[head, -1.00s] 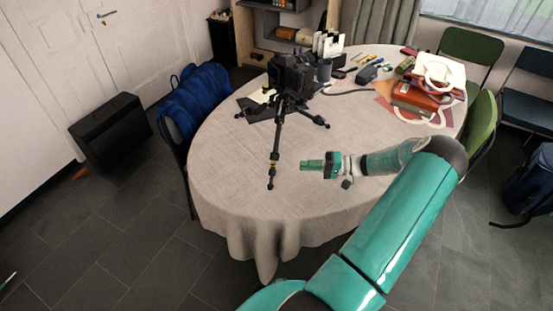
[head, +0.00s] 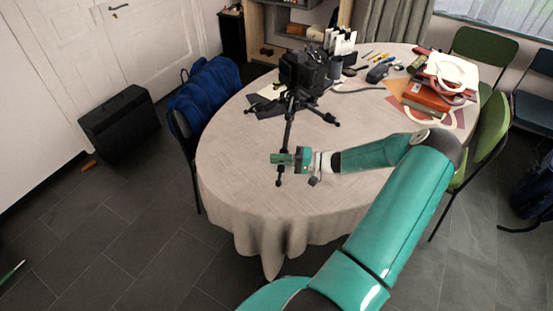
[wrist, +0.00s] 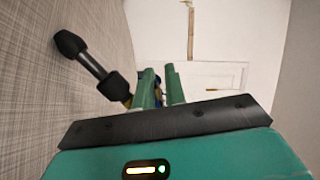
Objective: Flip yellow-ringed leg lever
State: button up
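A black tripod (head: 288,131) with a camera (head: 304,72) on top stands on the round table (head: 232,178). Its near leg runs down toward the table's front and ends in a dark foot, which also shows in the wrist view (wrist: 70,43). My gripper (head: 274,159) lies across the lower part of this leg in the head view and hides some of it. In the wrist view its two green fingers (wrist: 161,84) are apart. A small yellow patch (wrist: 128,102) shows on the leg beside the left finger. Something blue and yellow is partly visible between the fingers; the lever cannot be made out clearly.
Bags and a red box (head: 424,97) lie at the table's right, with pens and small items at the back. A chair with a blue jacket (head: 203,98) stands at the left, green chairs at the right. The front tablecloth is clear.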

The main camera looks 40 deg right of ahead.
jog(key=shift+w+a, duration=0.25)
jog(key=shift+w, duration=0.05)
grip_shut()
jog(key=shift+r, duration=0.1)
jog(key=shift+w+d+r+m+t, duration=0.25)
jog(key=shift+r+m, duration=0.45)
jog(key=shift+m, duration=1.95)
jog(key=shift+w+d+r+m+t, duration=0.15)
jog(key=shift+d+r+m+t, duration=0.4)
jog(key=shift+m, duration=2.15)
jog(key=shift+w+d+r+m+t, duration=0.15)
jog(key=shift+r+m, duration=0.75)
jog(key=shift+m, duration=1.75)
jog(key=shift+w, duration=0.1)
